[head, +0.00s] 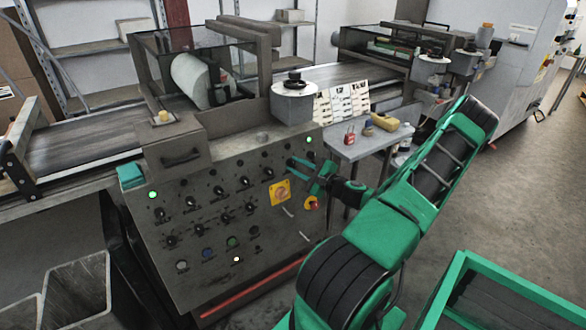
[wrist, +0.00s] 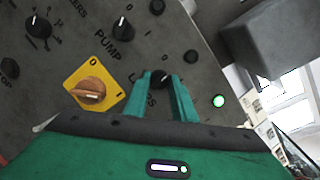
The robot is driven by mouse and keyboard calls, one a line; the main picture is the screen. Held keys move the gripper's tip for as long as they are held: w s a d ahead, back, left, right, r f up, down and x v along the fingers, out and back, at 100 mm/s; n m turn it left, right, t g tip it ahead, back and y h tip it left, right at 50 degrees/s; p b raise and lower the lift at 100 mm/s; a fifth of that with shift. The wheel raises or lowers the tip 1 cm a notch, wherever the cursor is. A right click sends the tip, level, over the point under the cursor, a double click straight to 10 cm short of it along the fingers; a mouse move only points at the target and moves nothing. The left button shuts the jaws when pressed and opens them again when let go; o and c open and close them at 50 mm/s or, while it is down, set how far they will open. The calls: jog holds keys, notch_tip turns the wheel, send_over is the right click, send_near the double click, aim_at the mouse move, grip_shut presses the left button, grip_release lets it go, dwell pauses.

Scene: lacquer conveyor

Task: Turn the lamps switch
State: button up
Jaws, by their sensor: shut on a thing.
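The lamps switch (wrist: 160,78) is a small black knob on the grey control panel (head: 190,215), with the partly covered label "LAMPS" beside it in the wrist view. My gripper (wrist: 161,82) has its two green fingers on either side of this knob and is shut on it. In the head view my gripper (head: 289,167) reaches the upper right of the panel from the right, and its fingers hide the knob. A pointer mark on the knob is too small to read.
A yellow plate with an orange rotary handle (wrist: 90,93) and the black pump knob (wrist: 123,28) are close by. A lit green lamp (wrist: 218,101) is right of the fingers. A small table (head: 372,140) with loose items stands right of the panel.

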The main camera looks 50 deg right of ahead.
jog(key=shift+a+n+g+y, duration=0.1)
jog(key=shift+n+g+y, duration=0.25)
jog(key=shift+n, duration=1.95)
jog(key=o, duration=1.1)
jog(key=shift+c, duration=0.2)
jog(key=s+r, duration=0.1)
jog(key=s, duration=0.9)
jog(key=shift+s+a+r, duration=0.15)
jog(key=shift+s+r, duration=0.1)
jog(key=shift+r, duration=0.15)
